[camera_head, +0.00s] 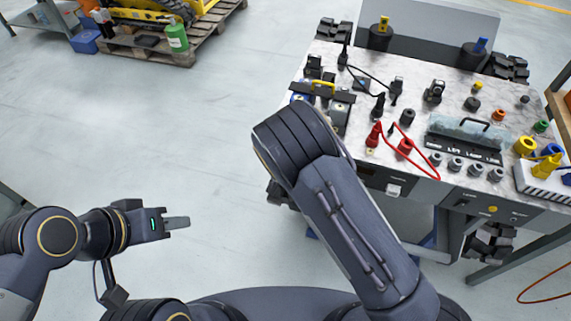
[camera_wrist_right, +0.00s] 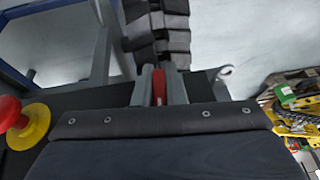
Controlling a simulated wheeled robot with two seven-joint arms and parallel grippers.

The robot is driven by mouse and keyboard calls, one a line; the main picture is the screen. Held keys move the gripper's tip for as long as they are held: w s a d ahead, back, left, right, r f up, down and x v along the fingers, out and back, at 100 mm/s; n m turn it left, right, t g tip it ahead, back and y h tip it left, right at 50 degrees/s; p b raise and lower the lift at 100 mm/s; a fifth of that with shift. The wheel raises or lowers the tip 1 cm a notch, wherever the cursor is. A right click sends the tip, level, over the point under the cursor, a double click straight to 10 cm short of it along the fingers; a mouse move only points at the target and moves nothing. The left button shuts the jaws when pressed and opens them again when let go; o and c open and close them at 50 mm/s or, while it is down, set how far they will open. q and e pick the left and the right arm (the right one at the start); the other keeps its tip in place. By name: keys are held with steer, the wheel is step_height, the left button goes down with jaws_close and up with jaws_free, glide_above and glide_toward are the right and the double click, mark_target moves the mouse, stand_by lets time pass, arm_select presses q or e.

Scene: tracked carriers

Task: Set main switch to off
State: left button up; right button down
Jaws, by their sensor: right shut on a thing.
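In the right wrist view a narrow red piece (camera_wrist_right: 159,87) sits between the two grey fingers of my right gripper (camera_wrist_right: 160,90), which is shut on it. It looks like a switch handle on the dark side of the tracked carrier, but its base and turned position are hidden. In the head view my right arm covers that gripper and the switch. My left gripper (camera_head: 176,223) is over bare floor at the left, away from the carrier. Its fingers overlap from this angle, so I cannot tell open from shut.
A red mushroom button on a yellow disc (camera_wrist_right: 34,127) is left of my right gripper. The carrier's marbled top (camera_head: 455,100) holds plugs, red and black cables and a clear-covered box. Black tracks (camera_wrist_right: 160,40) lie beyond the fingers. A wooden pallet (camera_head: 190,50) stands far left.

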steer(key=shift+d+f+h, duration=0.1)
steer(key=shift+h, duration=0.4)
steer(key=c, duration=1.5)
jaws_free()
steer(key=v, duration=0.8)
steer(key=shift+w, duration=0.1)
